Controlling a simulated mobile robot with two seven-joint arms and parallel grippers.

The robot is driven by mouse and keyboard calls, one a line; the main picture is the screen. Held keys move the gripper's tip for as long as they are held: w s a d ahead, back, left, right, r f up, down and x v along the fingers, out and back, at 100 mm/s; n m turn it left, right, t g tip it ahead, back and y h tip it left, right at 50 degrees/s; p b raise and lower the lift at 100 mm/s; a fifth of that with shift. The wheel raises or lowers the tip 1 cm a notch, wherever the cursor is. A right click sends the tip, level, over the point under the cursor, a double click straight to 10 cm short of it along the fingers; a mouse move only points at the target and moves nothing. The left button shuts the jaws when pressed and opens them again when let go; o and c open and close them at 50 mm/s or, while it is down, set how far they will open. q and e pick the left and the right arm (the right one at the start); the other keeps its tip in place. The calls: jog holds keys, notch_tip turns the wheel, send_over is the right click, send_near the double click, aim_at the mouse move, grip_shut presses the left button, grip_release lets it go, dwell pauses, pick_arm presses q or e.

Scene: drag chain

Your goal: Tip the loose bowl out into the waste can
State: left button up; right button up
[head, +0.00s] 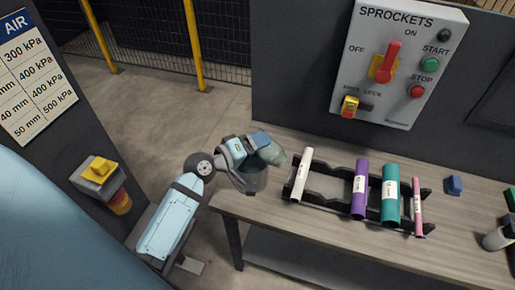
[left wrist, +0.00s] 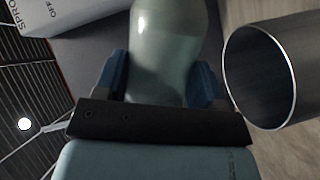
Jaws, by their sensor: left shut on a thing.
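The loose bowl (head: 274,154) is a smooth, cloudy grey-green cup. It also shows in the left wrist view (left wrist: 167,45). My left gripper (head: 259,141) is shut on it, with its blue fingers on either side. It is held in the air by the left end of the bench. The waste can (head: 255,182) is a grey cylinder just below the gripper, partly hidden by it. In the left wrist view the can (left wrist: 283,75) shows its bright rim and open mouth, to the right of the bowl and apart from it. The bowl's contents are not visible. My right gripper is not in view.
On the wooden bench (head: 290,236), a black rack (head: 329,198) holds several coloured tubes close to the right of the bowl. A blue block (head: 454,184) lies farther right. The sprockets control box (head: 398,62) is on the wall behind. A yellow-topped unit (head: 100,173) is at left.

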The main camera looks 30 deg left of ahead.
pick_arm(q)
jog(key=shift+a+f+n+h+b, duration=0.1)
jog(key=shift+f+n+h+b, duration=0.2)
jog(key=shift+n+b, duration=0.4)
jog(key=shift+a+f+n+t+b, duration=0.2)
jog(key=shift+n+t+b, duration=0.2)
jog(key=shift+n+b, duration=0.5)
jog(key=n+b, duration=0.1)
jog(key=a+n+t+h, duration=0.1)
jog(key=n, duration=0.1)
jog(key=shift+b, duration=0.35)
jog(key=shift+a+r+n+t+b, duration=0.1)
jog(key=shift+a+n+t+b, duration=0.3)
jog(key=shift+n, duration=0.4)
jog(key=shift+a+n+t+b, duration=0.1)
jog(key=shift+n+t+b, duration=0.1)
jog(key=shift+n+t, duration=0.45)
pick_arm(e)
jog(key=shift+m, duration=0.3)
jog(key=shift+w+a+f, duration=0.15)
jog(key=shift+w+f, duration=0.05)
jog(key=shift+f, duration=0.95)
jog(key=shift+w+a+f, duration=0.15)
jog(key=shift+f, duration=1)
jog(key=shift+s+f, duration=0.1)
